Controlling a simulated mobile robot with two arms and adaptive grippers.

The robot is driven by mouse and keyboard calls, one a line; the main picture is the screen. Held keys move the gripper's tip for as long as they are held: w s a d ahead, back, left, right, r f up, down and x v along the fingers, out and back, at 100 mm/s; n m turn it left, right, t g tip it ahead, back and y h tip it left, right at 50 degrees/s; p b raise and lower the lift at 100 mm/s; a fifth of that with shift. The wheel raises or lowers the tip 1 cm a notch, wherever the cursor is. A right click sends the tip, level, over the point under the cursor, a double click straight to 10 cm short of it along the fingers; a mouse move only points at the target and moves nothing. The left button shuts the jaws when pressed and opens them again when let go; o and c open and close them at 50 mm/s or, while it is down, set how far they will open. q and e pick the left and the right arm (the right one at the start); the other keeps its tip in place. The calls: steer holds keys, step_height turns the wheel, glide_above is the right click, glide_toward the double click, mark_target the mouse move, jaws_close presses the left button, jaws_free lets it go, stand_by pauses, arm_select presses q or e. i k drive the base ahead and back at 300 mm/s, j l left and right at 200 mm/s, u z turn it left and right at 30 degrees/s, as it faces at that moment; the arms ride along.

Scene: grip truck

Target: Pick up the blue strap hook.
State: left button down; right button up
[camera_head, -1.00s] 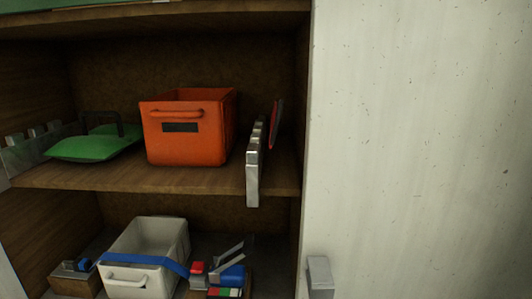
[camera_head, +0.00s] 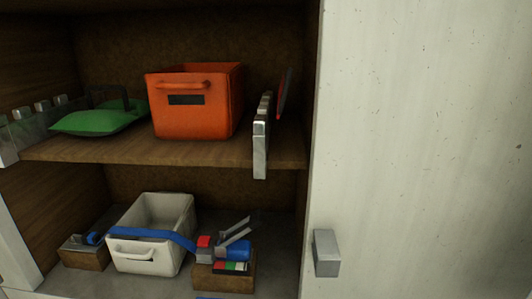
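A blue strap (camera_head: 165,234) runs across the white bin (camera_head: 135,254) on the lower shelf. I cannot tell which end piece is the strap hook. A thin blue edge (camera_head: 215,297) shows at the very bottom of the picture. Neither of my grippers is in view.
The upper shelf (camera_head: 160,152) holds an orange bin (camera_head: 194,102), green cushion-like items (camera_head: 98,121) and an upright toothed metal rail (camera_head: 261,140). A pale panel (camera_head: 430,120) with a grey block (camera_head: 326,253) bounds the compartment on the right.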

mark_target(89, 238)
steer(key=u, duration=1.3)
